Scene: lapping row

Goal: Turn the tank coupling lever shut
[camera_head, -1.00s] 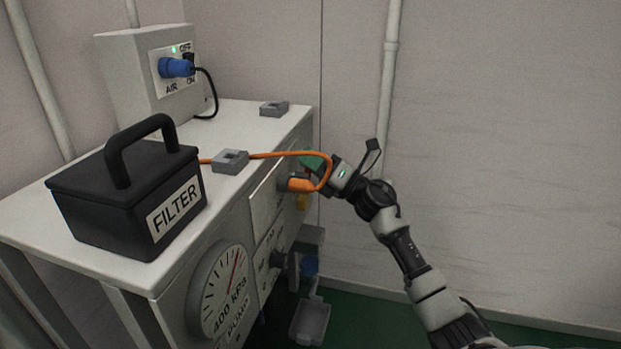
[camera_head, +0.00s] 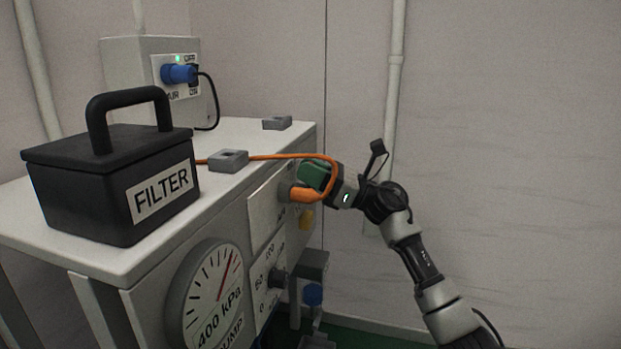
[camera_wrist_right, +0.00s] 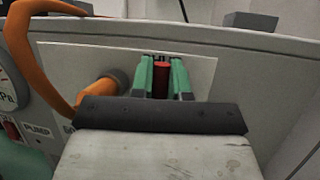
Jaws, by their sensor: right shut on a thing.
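My right gripper (camera_head: 314,174) is at the front panel of the white cabinet, just beyond the orange hose plug (camera_head: 303,194). In the right wrist view its two green fingers (camera_wrist_right: 163,76) are shut on a red upright part (camera_wrist_right: 161,79), which looks like the coupling lever. The fingers hide its sides and lower end, and its label is mostly covered. In the head view the gripper hides this part. The orange plug (camera_wrist_right: 98,88) sits in a grey socket to the left of the fingers, apart from them. My left gripper is not in view.
The orange hose (camera_head: 270,157) runs over the cabinet top (camera_head: 240,133) through a grey clip (camera_head: 228,160) and loops close by my right gripper. A black FILTER box (camera_head: 70,190) stands on top.

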